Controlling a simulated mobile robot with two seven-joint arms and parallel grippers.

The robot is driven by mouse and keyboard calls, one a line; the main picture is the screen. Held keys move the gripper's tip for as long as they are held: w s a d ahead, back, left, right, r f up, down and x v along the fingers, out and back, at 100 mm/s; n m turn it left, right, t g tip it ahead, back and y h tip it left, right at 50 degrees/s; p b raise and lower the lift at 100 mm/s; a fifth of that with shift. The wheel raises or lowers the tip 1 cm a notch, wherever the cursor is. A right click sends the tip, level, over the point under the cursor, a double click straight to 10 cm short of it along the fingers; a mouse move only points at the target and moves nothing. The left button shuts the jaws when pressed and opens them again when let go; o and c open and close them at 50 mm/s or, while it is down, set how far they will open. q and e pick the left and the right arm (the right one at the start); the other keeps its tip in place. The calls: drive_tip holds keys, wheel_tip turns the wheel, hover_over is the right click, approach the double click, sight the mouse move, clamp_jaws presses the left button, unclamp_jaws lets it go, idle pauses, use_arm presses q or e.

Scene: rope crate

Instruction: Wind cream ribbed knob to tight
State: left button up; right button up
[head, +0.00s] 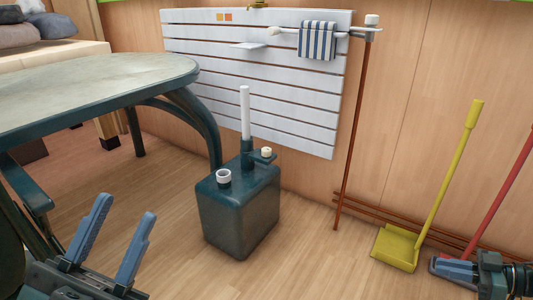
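A small cream knob (372,20) sits on the valve at the top of the copper pipe, by the upper right corner of the white slatted panel. Another small cream knob (266,152) sits on a side arm of the dark teal box on the floor. Ribbing is too small to make out on either. My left gripper (127,207) is at the lower left, its two blue fingers spread apart and empty, away from both knobs. My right gripper (452,268) is at the lower right edge, low and far from both knobs; its fingers overlap in this view.
The teal box (240,215) carries a white upright tube (245,112) and a white-rimmed opening (223,176). A striped towel (317,40) hangs at the panel (200,45). A table (100,85) stands left. A yellow dustpan (397,247) and a red handle (500,195) stand right.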

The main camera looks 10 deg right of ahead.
wheel_tip(320, 180, up, 5)
drive_tip(key=p, duration=0.5)
idle(0.3)
idle(2.3)
